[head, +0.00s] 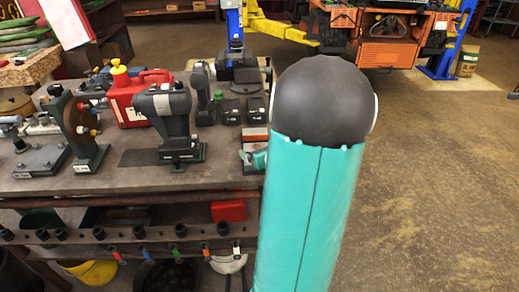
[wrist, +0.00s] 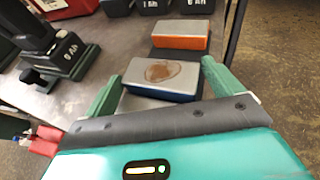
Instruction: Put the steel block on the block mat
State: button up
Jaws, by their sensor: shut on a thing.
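In the wrist view my gripper (wrist: 160,78) is shut on a block with a grey metal top, a brown stain and blue sides, which looks like the steel block (wrist: 150,78). One green finger is at each end of it. I cannot tell whether it touches the surface below. A dark flat patch, probably the block mat (wrist: 172,55), shows just behind it, partly hidden. In the head view my gripper (head: 254,159) is mostly hidden behind my arm, at the bench's right end.
A second grey-topped block with orange sides (wrist: 181,36) stands just behind; it also shows in the head view (head: 255,134). Battery packs (head: 231,110), a dark upright tool (head: 172,122) and a red can (head: 130,100) crowd the bench (head: 215,176). Open floor lies right.

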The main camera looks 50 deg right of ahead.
jog(key=shift+f, duration=0.1)
jog(key=shift+s+a+f, duration=0.1)
jog(key=shift+a+f, duration=0.05)
jog(key=shift+f, duration=0.5)
jog(key=o, duration=1)
jog(key=shift+f, duration=0.1)
jog(key=shift+r, duration=0.4)
jog(key=shift+s+r, duration=0.2)
jog(key=shift+r, duration=0.1)
jog(key=v, duration=1.1)
jog(key=shift+a+r, duration=0.15)
jog(key=shift+r, duration=0.15)
jog(key=shift+s, duration=0.15)
